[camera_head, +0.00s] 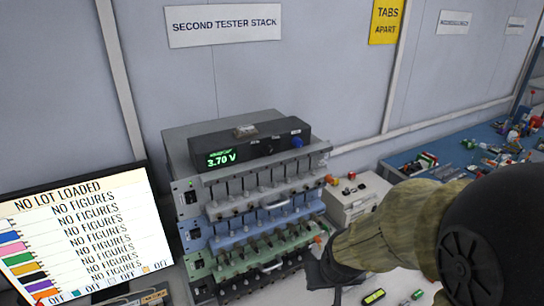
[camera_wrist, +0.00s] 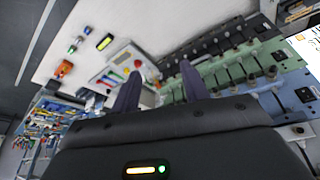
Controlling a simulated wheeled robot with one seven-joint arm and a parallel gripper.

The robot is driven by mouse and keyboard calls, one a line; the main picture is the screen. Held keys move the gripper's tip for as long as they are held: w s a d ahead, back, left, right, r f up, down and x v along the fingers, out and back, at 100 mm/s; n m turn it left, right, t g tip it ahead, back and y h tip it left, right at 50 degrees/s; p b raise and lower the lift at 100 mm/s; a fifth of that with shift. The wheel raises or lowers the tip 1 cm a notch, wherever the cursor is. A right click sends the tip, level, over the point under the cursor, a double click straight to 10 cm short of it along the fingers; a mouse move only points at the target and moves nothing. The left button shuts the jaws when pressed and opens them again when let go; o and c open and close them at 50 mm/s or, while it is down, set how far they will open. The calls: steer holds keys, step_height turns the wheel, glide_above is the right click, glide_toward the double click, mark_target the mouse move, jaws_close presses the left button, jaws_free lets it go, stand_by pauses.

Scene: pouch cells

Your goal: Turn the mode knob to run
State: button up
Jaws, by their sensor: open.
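I cannot tell which control is the mode knob. A beige control box (camera_head: 358,200) stands right of the tester stack, with red and dark controls on top. In the wrist view the control box (camera_wrist: 122,66) shows a red round button (camera_wrist: 138,63) and small labels too blurred to read. A blue knob (camera_head: 297,142) sits on the black meter (camera_head: 250,145), which reads 3.70 V. My gripper (camera_wrist: 160,84) is open and empty, its two dark fingers apart, pointing toward the box and stack. In the head view my gripper (camera_head: 322,268) is low, in front of the stack's right side, partly hidden by my arm.
The tester stack (camera_head: 262,200) has grey, blue and green rows of clips and handles. A monitor (camera_head: 80,235) reading "NO LOT LOADED" stands left. A yellow-green device (camera_head: 373,297) lies on the white bench. A blue bench (camera_head: 450,150) at right holds clutter.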

mark_target(270, 153)
steer(key=w+d+r+t+b, duration=0.1)
steer(key=w+d+r+t, duration=0.1)
steer(key=w+r+t, duration=0.4)
steer(key=w+a+r+n+t+y+b, duration=0.1)
steer(key=a+r+t+y, duration=0.1)
steer(key=r, duration=0.4)
steer(key=w+a+r+n+t+y+b, duration=0.1)
steer(key=w+a+r+t+y, duration=0.1)
steer(key=r+t+y, duration=0.2)
steer(key=shift+w+a+r+t+y+b, duration=0.2)
steer(key=shift+a+r+t+y+b, duration=0.15)
steer(key=shift+r+y, duration=0.45)
steer(key=shift+r, duration=0.15)
steer(key=p+x, duration=0.2)
steer(key=x, duration=0.6)
steer(key=p+x, duration=0.2)
steer(key=x, duration=0.7)
steer(key=shift+w, duration=0.35)
steer(key=shift+d, duration=0.1)
steer(key=shift+f, duration=0.25)
jaws_close()
